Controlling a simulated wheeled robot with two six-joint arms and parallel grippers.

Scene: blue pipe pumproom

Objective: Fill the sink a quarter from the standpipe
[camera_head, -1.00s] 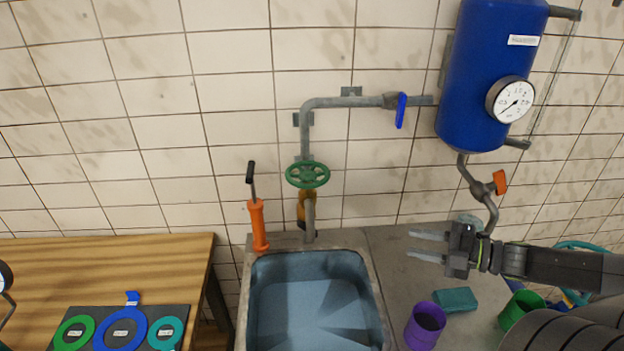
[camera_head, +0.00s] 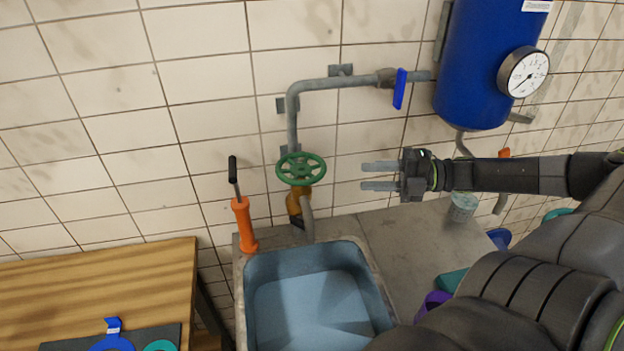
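The sink (camera_head: 256,282) is a blue-grey basin set in a grey counter. Its inside looks pale blue; I cannot tell a water level. The standpipe (camera_head: 292,115) runs down the tiled wall to a brass valve (camera_head: 297,203) with a green handwheel (camera_head: 301,156) and a grey spout (camera_head: 308,225) over the sink's back edge. No stream shows at the spout. A blue lever (camera_head: 399,89) hangs down on the upper pipe. My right gripper (camera_head: 364,177) is open and empty, right of the handwheel and apart from it. My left gripper is not in view.
An orange hand pump (camera_head: 244,224) stands left of the spout. A blue tank (camera_head: 474,65) with a gauge (camera_head: 523,73) hangs at upper right. A clear cup (camera_head: 463,208) stands on the counter behind my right arm. A wooden table (camera_head: 95,285) is at left.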

